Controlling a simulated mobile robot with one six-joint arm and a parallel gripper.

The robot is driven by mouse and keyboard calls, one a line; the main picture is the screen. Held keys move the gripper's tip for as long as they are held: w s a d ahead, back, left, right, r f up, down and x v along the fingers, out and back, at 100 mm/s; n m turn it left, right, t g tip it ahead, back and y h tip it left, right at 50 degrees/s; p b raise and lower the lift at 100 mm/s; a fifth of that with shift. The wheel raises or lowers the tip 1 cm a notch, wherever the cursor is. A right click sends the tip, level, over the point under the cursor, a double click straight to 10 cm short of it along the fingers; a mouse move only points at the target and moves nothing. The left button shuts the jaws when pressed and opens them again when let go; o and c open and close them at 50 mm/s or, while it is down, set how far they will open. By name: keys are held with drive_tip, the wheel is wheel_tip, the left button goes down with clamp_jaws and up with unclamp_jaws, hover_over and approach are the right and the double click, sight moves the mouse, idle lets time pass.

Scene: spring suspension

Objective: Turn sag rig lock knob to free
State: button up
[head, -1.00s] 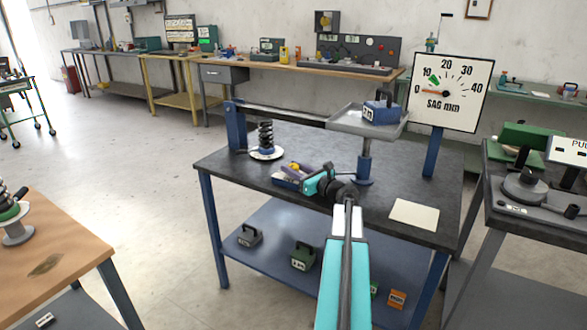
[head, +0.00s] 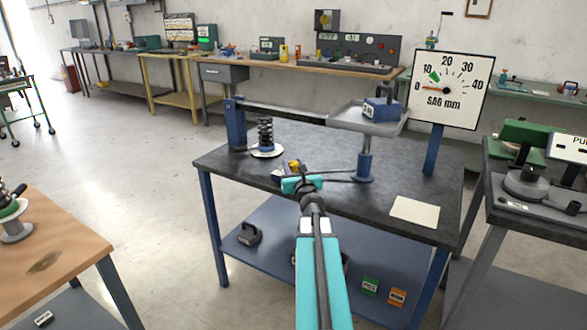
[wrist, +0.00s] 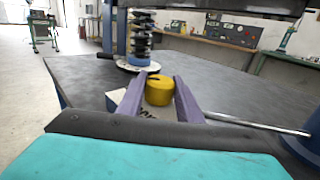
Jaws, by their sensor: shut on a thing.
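The yellow lock knob (wrist: 159,91) sits on a small pale base (wrist: 125,102) on the dark bench top, with a dark slot or mark on its top. In the wrist view the purple fingers of my gripper (wrist: 160,80) lie along both sides of it, shut on it. Lettering on the base is partly hidden and unreadable. In the head view the knob (head: 294,165) shows just beyond my teal gripper body, which hides much of the base. The sag rig's dial (head: 446,91) has its red needle near 0, with a green mark near 10.
A black coil spring (head: 265,134) stands on a white plate behind the knob. A blue weight (head: 381,109) rests on the tray (head: 350,121) at the lever's right end. A thin rod (wrist: 260,125) runs right from the base. A pale sheet (head: 414,210) lies at the bench's right.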

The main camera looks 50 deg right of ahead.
drive_tip(key=shift+m+g+h+b, duration=0.75)
drive_tip(key=shift+m+g+h, duration=0.5)
drive_tip(key=shift+h, duration=0.35)
drive_tip(key=shift+m+g+h+b, duration=0.55)
drive_tip(key=shift+m+g+h, duration=0.3)
drive_tip(key=shift+g, duration=0.1)
drive_tip(key=shift+w+m+g+h+b, duration=0.15)
drive_tip(key=shift+m+g+h+b, duration=0.3)
drive_tip(key=shift+m+g+h, duration=1)
drive_tip(key=shift+m+g, duration=0.85)
drive_tip(key=shift+g, duration=1)
drive_tip(key=shift+m+g+b, duration=0.45)
drive_tip(key=shift+m+g, duration=0.45)
drive_tip(key=shift+g, duration=0.5)
drive_tip(key=shift+r+g, duration=0.1)
drive_tip(key=shift+g, duration=0.2)
drive_tip(key=o, duration=1)
drive_tip(key=shift+o, duration=0.2)
